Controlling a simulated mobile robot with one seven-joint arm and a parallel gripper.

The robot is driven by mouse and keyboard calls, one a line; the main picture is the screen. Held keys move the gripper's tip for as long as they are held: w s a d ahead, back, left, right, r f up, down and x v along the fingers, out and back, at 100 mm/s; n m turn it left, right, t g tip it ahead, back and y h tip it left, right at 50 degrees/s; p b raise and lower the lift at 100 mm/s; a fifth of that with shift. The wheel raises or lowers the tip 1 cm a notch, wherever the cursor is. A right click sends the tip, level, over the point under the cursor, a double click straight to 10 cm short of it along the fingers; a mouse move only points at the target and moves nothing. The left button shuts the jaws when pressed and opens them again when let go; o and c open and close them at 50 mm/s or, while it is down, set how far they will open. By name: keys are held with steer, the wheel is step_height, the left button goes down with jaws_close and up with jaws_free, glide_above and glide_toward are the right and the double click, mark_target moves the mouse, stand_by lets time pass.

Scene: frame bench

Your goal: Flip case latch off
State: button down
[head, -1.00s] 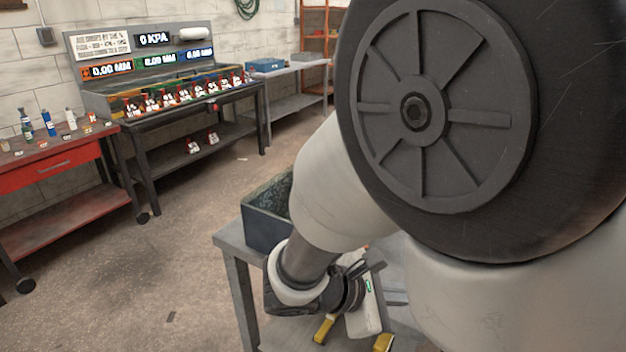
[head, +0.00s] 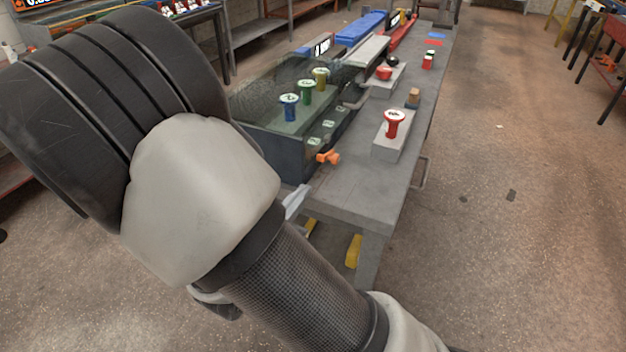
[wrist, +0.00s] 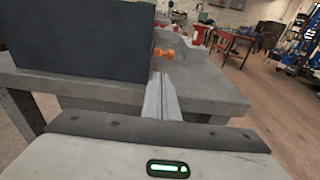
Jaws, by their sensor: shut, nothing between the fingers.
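The case (head: 262,150) is a dark box with a clear lid, at the near left end of the grey bench (head: 365,205). An orange latch (head: 328,157) sticks out at its near right corner. In the wrist view the latch (wrist: 164,53) shows beyond the fingertips, beside the dark case wall (wrist: 85,38). My gripper (wrist: 161,80) is shut and empty, with its fingers pointing toward the latch and a gap between. In the head view, its pale fingers (head: 296,201) show partly behind my arm, left of the bench's near edge.
Blue, green and yellow knobs (head: 306,92) stand inside the case. A red button (head: 393,122) on a grey block stands to the right, with more controls farther back. Yellow pieces (head: 353,252) show below the bench. Open floor lies at right.

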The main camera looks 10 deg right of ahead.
mark_target(319, 182)
steer(key=b+x, duration=0.2)
steer(key=x, duration=0.7)
steer(key=shift+w+d, duration=0.25)
steer(key=shift+r, duration=0.1)
